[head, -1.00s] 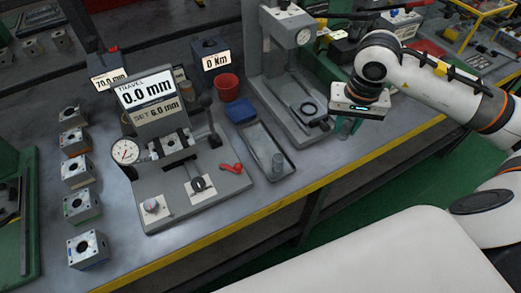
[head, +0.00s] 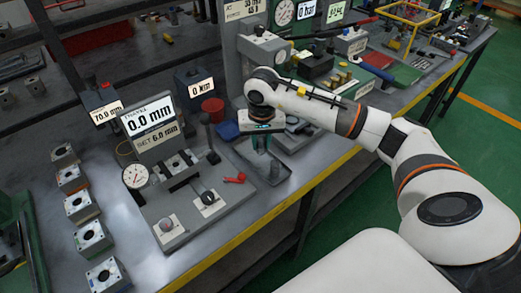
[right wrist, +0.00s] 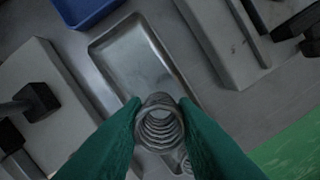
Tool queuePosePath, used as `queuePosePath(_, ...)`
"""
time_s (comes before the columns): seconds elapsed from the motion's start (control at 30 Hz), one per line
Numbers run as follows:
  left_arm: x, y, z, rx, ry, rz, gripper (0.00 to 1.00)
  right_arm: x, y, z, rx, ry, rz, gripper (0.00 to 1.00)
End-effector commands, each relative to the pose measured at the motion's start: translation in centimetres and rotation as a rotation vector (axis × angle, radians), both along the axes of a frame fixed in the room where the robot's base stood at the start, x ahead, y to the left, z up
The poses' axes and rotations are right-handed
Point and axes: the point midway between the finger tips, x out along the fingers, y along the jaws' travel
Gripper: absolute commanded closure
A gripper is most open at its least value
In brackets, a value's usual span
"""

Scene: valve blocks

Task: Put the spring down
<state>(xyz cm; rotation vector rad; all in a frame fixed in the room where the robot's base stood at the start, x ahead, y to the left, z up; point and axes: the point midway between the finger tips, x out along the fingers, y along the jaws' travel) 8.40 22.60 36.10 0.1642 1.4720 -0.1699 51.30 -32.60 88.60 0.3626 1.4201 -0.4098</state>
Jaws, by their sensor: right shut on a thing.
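My right gripper (head: 262,143) is above the grey tray (head: 250,157) on the bench, pointing down. In the right wrist view its green fingers (right wrist: 160,128) are shut on a coiled metal spring (right wrist: 160,112), seen nearly end-on. The tray's empty floor (right wrist: 140,68) lies below and beyond the spring. The gap between spring and tray is hard to judge. The spring cannot be made out in the head view. A small grey cylinder (head: 274,170) stands at the tray's near end. My left gripper is out of view.
A test fixture with a 0.0 mm display (head: 150,115) stands left of the tray, with a red handle (head: 235,179) between. A blue bin (head: 228,131) and a red cup (head: 213,110) are behind. A press (head: 262,48) stands beyond. Several valve blocks line the left.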

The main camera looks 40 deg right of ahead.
Motion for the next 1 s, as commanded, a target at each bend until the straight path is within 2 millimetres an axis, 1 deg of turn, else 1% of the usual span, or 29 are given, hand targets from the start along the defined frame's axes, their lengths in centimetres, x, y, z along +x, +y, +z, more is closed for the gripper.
queuePosePath(0.07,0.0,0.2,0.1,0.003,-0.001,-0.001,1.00,0.0,0.0,-0.7,0.000,0.001,0.000,0.97)
queuePosePath(0.23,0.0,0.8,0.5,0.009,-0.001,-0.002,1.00,-0.1,0.0,-3.1,0.001,0.003,-0.002,0.97)
queuePosePath(0.3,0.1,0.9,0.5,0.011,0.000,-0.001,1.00,0.0,0.0,-3.6,0.002,0.000,-0.002,0.97)
queuePosePath(0.53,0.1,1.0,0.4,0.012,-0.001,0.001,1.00,0.0,0.0,-3.7,0.000,-0.002,-0.001,0.97)
queuePosePath(0.67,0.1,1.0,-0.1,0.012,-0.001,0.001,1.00,0.0,0.0,-4.2,-0.001,-0.002,-0.001,0.97)
queuePosePath(0.7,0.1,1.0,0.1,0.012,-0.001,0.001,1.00,0.0,0.0,-4.0,0.000,-0.001,-0.001,0.68)
queuePosePath(0.8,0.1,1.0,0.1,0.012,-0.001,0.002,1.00,0.0,0.0,-4.0,0.000,-0.001,-0.001,0.53)
queuePosePath(1.0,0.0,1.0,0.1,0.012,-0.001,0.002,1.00,0.0,0.0,-4.0,0.000,-0.001,-0.001,0.53)
